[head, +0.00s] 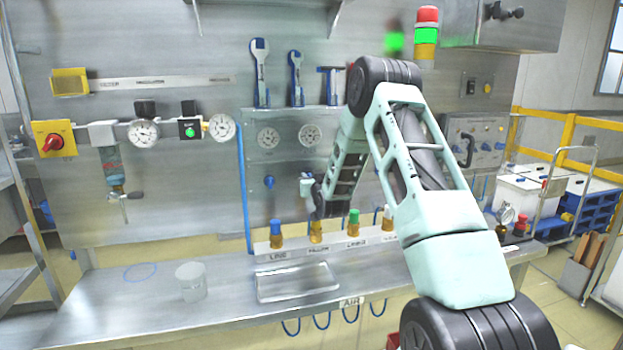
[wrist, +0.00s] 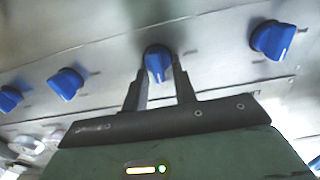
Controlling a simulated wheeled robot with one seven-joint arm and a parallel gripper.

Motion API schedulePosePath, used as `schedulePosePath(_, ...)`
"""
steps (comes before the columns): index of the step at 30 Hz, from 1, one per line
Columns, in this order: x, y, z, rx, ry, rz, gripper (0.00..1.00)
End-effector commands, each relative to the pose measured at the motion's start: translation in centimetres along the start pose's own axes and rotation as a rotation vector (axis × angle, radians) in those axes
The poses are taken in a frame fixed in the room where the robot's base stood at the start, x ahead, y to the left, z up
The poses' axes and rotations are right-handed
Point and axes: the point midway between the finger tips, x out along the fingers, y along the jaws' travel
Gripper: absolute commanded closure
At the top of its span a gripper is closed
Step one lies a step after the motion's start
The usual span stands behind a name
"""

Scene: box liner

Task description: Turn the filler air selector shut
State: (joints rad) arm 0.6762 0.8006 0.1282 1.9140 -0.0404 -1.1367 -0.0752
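A row of blue selector knobs is mounted on the steel panel in the wrist view. One blue knob (wrist: 158,65) sits between the two fingertips of my gripper (wrist: 159,72), a finger close on each side. I cannot tell whether the fingers press on it. Its panel marking is unreadable, so I cannot tell if it is the filler air selector. In the head view my gripper (head: 310,190) is at the panel, right of one blue knob (head: 268,182); my arm hides the panel further right.
Below the panel, a manifold (head: 276,256) on the bench carries capped fittings in several colours, with LINE labels. Gauges (head: 268,137) and hanging wrenches (head: 261,75) are above. The bench's left part is mostly clear.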

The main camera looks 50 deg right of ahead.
Motion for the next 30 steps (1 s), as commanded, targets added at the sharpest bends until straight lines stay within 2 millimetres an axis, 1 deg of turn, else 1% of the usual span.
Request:
schedulePosePath(8, -0.02, -0.07, 0.17, -0.026, 0.000, 0.000, 0.95)
schedulePosePath(14, -0.02, -0.25, 0.41, -0.120, 0.002, -0.001, 0.95)
schedulePosePath(20, -0.02, -0.54, 0.63, -0.280, 0.004, -0.001, 0.95)
schedulePosePath(30, -0.03, -0.91, 0.84, -0.604, 0.003, -0.001, 0.95)
